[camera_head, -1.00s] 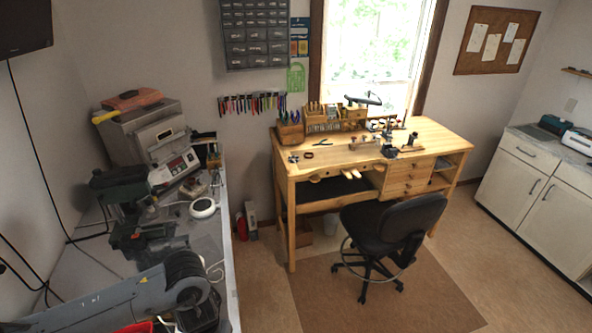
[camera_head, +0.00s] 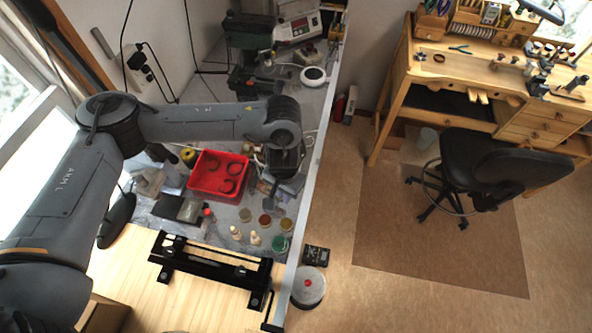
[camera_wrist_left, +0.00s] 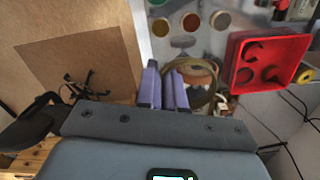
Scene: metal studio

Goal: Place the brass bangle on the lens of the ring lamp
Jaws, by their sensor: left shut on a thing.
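My left gripper (camera_wrist_left: 167,82) is shut on the brass bangle (camera_wrist_left: 190,60) in the left wrist view. The bangle is a thin brownish-gold hoop that reaches out to the right of the fingers, with bench clutter behind it. In the head view my left gripper (camera_head: 285,160) hangs from the end of the arm over the grey bench. I cannot make out the bangle there. A white round device with a dark centre, which looks like the ring lamp (camera_head: 313,75), lies farther back on the bench, apart from the gripper. My right gripper is not in view.
A red tray (camera_head: 217,174) with dark rings stands left of the gripper. Several small jars (camera_head: 264,220) and a black rail frame (camera_head: 212,266) are nearer. Machines (camera_head: 290,20) crowd the bench's back. A wooden workbench (camera_head: 484,65) and black chair (camera_head: 500,165) stand right.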

